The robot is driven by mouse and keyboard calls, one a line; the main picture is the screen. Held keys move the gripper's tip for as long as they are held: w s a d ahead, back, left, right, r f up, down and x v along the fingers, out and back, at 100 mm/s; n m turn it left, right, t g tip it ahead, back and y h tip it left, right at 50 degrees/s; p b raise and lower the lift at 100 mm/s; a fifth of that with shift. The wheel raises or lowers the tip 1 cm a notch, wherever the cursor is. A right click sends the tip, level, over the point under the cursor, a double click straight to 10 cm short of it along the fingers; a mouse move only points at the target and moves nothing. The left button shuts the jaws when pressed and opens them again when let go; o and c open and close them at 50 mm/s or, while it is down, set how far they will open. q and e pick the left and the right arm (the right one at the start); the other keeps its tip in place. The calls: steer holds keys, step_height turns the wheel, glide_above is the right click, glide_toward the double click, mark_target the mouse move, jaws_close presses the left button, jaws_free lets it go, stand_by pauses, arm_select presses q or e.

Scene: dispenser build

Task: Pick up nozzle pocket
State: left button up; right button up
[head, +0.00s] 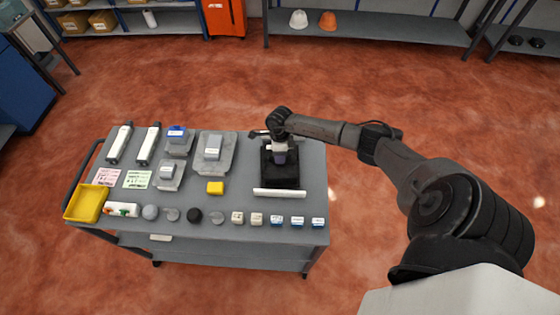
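My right gripper (279,136) reaches in from the right over the grey cart (225,237). It points down at a small pale, purplish part (279,155) on the black fixture (281,182). The fingers are small and dark here, so I cannot tell whether they are closed on that part. I cannot tell for sure which part is the nozzle pocket. Grey trays hold parts, among them a blue-topped part (177,132) and grey blocks (213,141) (167,172). My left gripper is not in view.
A white bar (279,193) lies in front of the fixture.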

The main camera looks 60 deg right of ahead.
jaws_close()
stand_by(0.3)
stand_by(1.1)
